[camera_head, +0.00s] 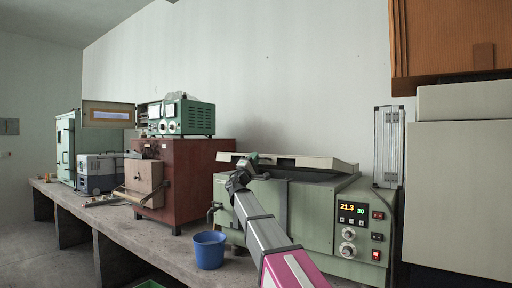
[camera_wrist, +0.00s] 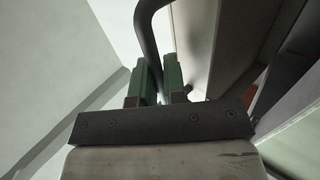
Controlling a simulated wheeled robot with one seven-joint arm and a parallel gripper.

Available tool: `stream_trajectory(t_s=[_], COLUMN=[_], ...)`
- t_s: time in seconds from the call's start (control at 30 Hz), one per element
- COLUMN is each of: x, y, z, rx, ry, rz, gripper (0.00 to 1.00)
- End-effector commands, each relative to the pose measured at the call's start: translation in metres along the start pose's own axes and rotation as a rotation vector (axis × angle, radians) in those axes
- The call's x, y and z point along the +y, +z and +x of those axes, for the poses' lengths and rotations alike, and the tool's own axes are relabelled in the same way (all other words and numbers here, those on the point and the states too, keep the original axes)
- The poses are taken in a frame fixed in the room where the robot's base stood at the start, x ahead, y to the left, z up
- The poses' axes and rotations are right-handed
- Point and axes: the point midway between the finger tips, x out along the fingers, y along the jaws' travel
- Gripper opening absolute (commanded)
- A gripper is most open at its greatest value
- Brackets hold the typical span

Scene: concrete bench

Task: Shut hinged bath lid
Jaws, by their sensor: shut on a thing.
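The bath (camera_head: 325,215) is a pale green box on the bench, with a lit display and knobs on its front right. Its pale lid (camera_head: 315,162) lies close to level over the top, and a dark gap shows between lid and body. My gripper (camera_head: 250,163) is at the lid's front left edge. In the wrist view my gripper's green fingers (camera_wrist: 158,75) are shut on a dark curved handle (camera_wrist: 146,32). The lid's underside seems to show right of the handle. The hinge is hidden.
A blue bucket (camera_head: 209,250) stands at the bench's front edge, left of my arm. A dark red cabinet (camera_head: 205,165) with a green instrument (camera_head: 190,116) on top stands left of the bath. A tall metal case (camera_head: 388,145) is behind its right end.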

Motion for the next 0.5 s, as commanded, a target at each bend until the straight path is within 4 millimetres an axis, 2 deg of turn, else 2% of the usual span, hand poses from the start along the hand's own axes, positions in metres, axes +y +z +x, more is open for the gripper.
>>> stream_trajectory(t_s=[0.03,0.2,0.5], x=[-0.010,-0.034,-0.058], y=[0.001,0.001,0.001], z=[-0.010,-0.031,-0.049], rx=[0.000,0.000,-0.001], ry=[-0.004,-0.005,-0.004], rz=[0.001,0.002,0.003], gripper=[0.00,0.00,0.00])
